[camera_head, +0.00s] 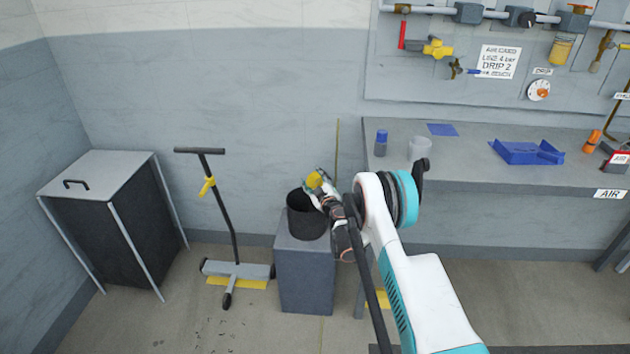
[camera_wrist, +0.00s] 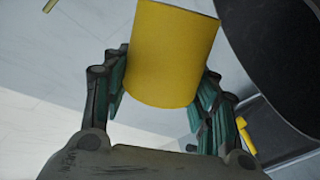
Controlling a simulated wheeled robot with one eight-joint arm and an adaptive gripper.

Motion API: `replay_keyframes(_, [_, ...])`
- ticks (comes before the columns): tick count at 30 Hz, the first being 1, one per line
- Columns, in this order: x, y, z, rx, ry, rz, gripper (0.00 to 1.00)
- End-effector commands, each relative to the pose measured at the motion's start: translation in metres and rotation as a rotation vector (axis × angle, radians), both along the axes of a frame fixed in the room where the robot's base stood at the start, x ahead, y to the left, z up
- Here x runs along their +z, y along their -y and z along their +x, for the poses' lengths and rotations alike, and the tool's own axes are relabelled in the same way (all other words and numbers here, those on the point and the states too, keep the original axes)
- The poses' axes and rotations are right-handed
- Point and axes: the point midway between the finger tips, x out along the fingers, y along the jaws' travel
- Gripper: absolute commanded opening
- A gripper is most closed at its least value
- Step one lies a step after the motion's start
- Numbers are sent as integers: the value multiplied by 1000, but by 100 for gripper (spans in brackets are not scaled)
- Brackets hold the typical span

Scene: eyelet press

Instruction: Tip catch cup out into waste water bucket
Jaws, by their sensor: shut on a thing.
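The yellow catch cup (camera_wrist: 172,55) is between the green-padded fingers of my gripper (camera_wrist: 160,85) in the wrist view. My gripper is shut on it. In the head view the cup (camera_head: 313,180) is a small yellow shape at the end of my gripper (camera_head: 320,187), close above the bucket's rim and tilted. Its contents do not show. The dark waste water bucket (camera_head: 303,223) stands on a grey pedestal, and my gripper hides part of its right rim. The bucket also fills the upper right of the wrist view (camera_wrist: 285,50).
The grey pedestal (camera_head: 304,278) stands against the wall. A wheeled stand with a T-handle (camera_head: 221,195) and a lidded bin (camera_head: 100,175) are to the left. A workbench (camera_head: 470,165) on the right holds a blue-capped bottle (camera_head: 381,145), a clear cup (camera_head: 420,148) and a blue tray (camera_head: 527,153).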

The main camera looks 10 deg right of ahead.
Motion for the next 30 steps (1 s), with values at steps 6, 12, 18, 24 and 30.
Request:
replay_keyframes(6, [7, -7, -1, 1, 35, -265, 36])
replay_keyframes(12, [12, -15, -2, 1, 67, -510, 36])
replay_keyframes(18, [14, -22, -3, 1, 95, -722, 36])
replay_keyframes(24, [14, -26, -3, 1, 110, -844, 36])
replay_keyframes(30, [14, -27, -4, 0, 115, -877, 36])
